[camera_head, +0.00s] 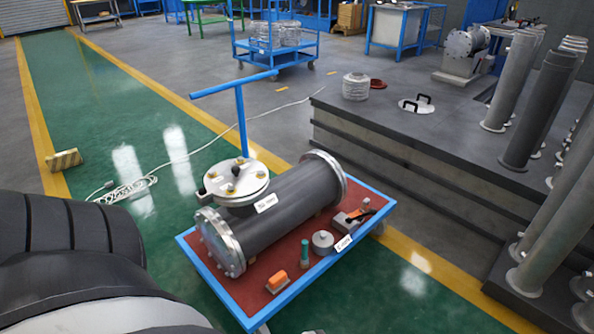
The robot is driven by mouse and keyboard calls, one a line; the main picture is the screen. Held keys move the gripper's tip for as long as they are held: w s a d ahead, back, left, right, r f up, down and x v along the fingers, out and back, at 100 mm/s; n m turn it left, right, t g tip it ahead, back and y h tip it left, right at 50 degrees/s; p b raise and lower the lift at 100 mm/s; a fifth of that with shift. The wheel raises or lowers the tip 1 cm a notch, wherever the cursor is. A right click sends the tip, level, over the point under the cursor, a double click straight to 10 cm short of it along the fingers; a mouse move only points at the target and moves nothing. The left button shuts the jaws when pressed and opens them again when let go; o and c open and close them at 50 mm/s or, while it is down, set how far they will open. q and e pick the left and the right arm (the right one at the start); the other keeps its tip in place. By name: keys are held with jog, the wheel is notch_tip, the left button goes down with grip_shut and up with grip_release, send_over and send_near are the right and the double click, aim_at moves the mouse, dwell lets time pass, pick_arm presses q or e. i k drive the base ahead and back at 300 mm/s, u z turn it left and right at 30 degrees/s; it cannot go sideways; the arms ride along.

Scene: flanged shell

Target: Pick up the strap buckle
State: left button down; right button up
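A grey flanged shell (290,198) with metal end flanges lies on a low blue-framed cart (212,279) with a red deck. A small grey piece with an orange and black part (352,219) lies at the deck's right corner and looks like the strap buckle, but it is too small to be sure. An orange block on a pale base (277,281) lies near the front edge. Neither of my grippers is in view. Dark rounded parts, likely mine, fill the lower left.
A grey round weight-like piece (323,241) and a green-topped cylinder (304,254) stand between the small orange items. The cart's blue handle (238,88) rises behind the shell. A dark platform (420,150) with pipes stands right. A white cable (124,190) lies on the green floor.

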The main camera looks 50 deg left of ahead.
aim_at(366, 202)
jog(key=u, duration=0.1)
jog(key=i, duration=2.55)
jog(key=u, duration=2.65)
jog(key=i, duration=0.5)
jog(key=u, duration=0.05)
